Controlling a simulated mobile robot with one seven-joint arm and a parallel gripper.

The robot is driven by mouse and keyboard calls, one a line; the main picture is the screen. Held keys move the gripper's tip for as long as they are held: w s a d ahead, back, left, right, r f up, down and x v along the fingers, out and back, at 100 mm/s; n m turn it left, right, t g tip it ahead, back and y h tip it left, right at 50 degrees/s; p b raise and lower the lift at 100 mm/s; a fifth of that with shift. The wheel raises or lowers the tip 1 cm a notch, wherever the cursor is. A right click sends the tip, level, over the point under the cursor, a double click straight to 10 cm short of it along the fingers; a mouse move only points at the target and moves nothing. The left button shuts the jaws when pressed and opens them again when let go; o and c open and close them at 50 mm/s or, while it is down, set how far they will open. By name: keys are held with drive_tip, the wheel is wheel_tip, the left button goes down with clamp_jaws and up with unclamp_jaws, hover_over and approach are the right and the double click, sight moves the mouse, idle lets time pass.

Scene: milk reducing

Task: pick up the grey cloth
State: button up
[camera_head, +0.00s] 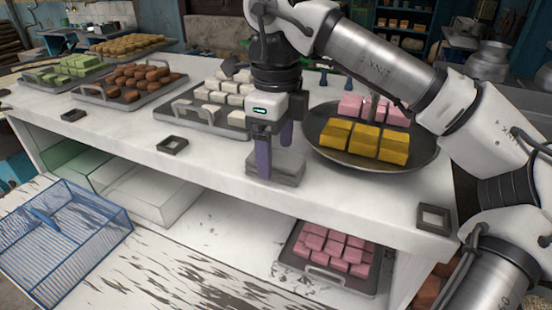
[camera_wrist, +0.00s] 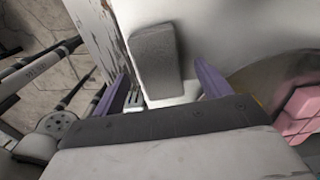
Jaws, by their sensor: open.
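The grey cloth (camera_head: 276,170) lies as a folded rectangular pad on the white counter, near its front edge, left of the round pan. In the wrist view the grey cloth (camera_wrist: 154,58) shows ahead of and between the two purple fingers. My gripper (camera_head: 275,160) is above the cloth, fingers pointing down, one finger in front of it and partly covering it. In the wrist view my gripper (camera_wrist: 160,85) is open with nothing held between its fingers. I cannot tell whether a finger touches the cloth.
A round pan (camera_head: 318,146) with yellow and pink blocks stands close on the right. A tray (camera_head: 171,113) of white blocks is on the left. Small dark square frames (camera_head: 161,145) lie along the counter's front edge. A tray of pink blocks (camera_head: 283,262) sits on the lower shelf.

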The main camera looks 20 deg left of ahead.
drive_tip(key=shift+f, duration=0.8)
drive_tip(key=shift+c, duration=0.5)
drive_tip(key=c, duration=1)
drive_tip(key=shift+r, duration=0.15)
wheel_tip(320, 180, up, 12)
drive_tip(key=r, duration=0.1)
wheel_tip(320, 180, up, 7)
drive_tip(key=p, duration=0.8)
hover_over(276, 157)
drive_tip(key=shift+f, duration=0.1)
